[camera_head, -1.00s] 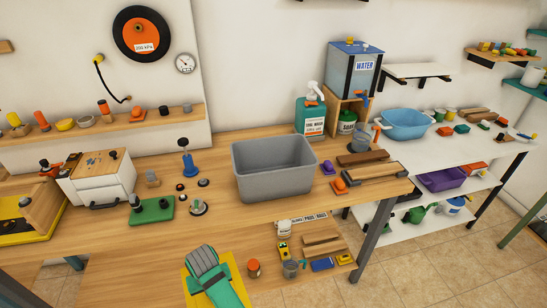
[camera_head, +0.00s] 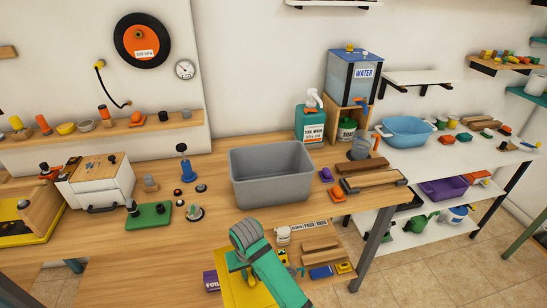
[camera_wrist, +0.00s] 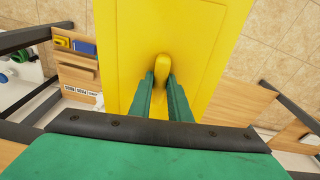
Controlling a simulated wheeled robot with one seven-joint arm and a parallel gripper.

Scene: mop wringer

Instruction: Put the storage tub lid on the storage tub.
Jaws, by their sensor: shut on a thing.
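The storage tub (camera_head: 268,198) is a grey, open-topped, empty box standing upright on the wooden workbench. The storage tub lid (camera_head: 238,293) is a flat yellow panel with a knob-like handle. It is in front of the tub in the head view, apart from it and partly hidden by my arm. My gripper (camera_wrist: 161,90) is shut on the lid's yellow handle (camera_wrist: 162,66), one green finger on each side. In the head view my gripper (camera_head: 240,264) is seen from above with the lid under it. The wrist view shows the lid panel (camera_wrist: 185,22) filling the middle.
A teal bottle (camera_head: 309,124) and a water tank (camera_head: 353,80) stand behind the tub. A purple box (camera_head: 211,281) sits beside the lid. Bench around the tub's front is mostly bare.

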